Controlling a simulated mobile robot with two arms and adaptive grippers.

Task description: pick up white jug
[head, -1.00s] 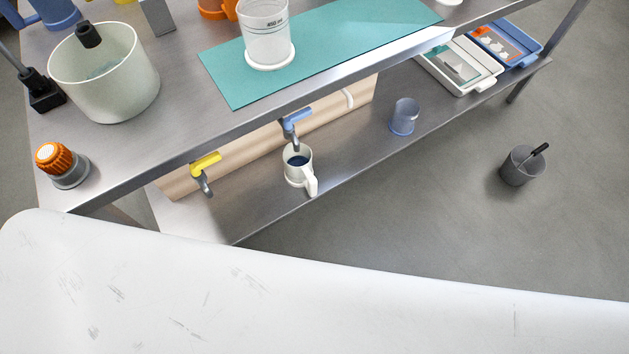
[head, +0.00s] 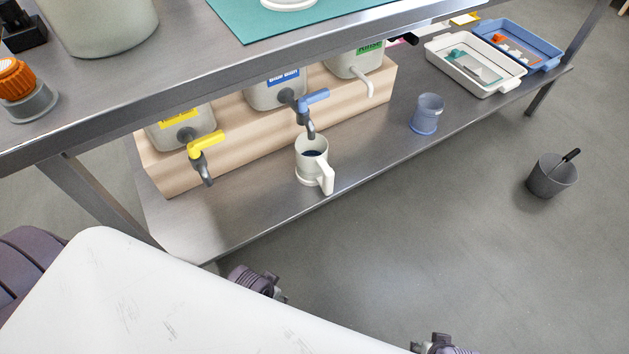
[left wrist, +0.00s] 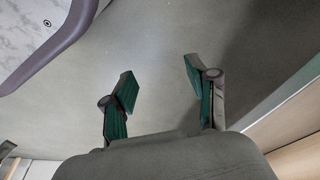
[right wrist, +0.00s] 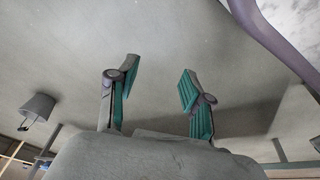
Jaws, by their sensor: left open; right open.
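The white jug (head: 313,165) stands upright on the lower metal shelf in the head view, under the blue tap (head: 311,105). Its handle faces the front right and dark liquid shows inside. In the left wrist view my left gripper (left wrist: 158,85) is open and empty over bare floor. In the right wrist view my right gripper (right wrist: 158,82) is open and empty, also with floor behind it. Both are apart from the jug. In the head view only parts of my arms show at the bottom, and the fingertips are hidden.
Canisters on a wooden block (head: 160,166) stand behind the jug, one with a yellow tap (head: 206,147). A blue cup (head: 426,114) and trays (head: 475,65) are to the right. The upper bench edge (head: 200,125) overhangs the shelf. A grey bucket (head: 551,177) stands on the floor.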

